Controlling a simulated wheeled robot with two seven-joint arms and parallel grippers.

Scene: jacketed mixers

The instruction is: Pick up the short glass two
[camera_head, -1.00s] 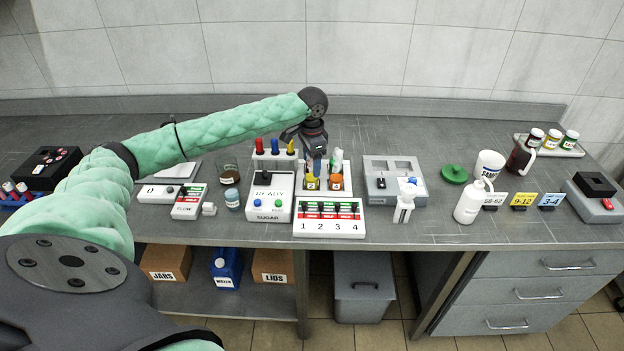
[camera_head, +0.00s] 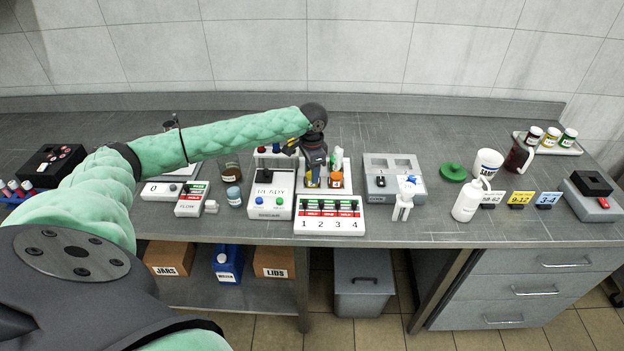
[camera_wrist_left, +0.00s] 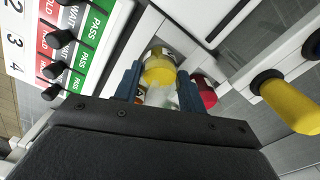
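The short glass two, a small jar with a yellow number label (camera_head: 311,182), stands in the white rack in the middle of the bench in the head view, partly hidden by my gripper. My left gripper (camera_head: 315,168) is right over it, pointing down. In the left wrist view, clear glass with a yellow part (camera_wrist_left: 160,72) lies between the two dark blue fingers of my left gripper (camera_wrist_left: 158,88). The fingers look open, one on each side; firm contact is not visible. My right gripper is not in view.
An orange-labelled jar (camera_head: 336,180) stands close on the right. A yellow handle (camera_wrist_left: 288,103) and a red part (camera_wrist_left: 205,93) are near the right finger in the wrist view. The numbered switch panel (camera_head: 330,214) is in front, the READY box (camera_head: 269,203) to the left.

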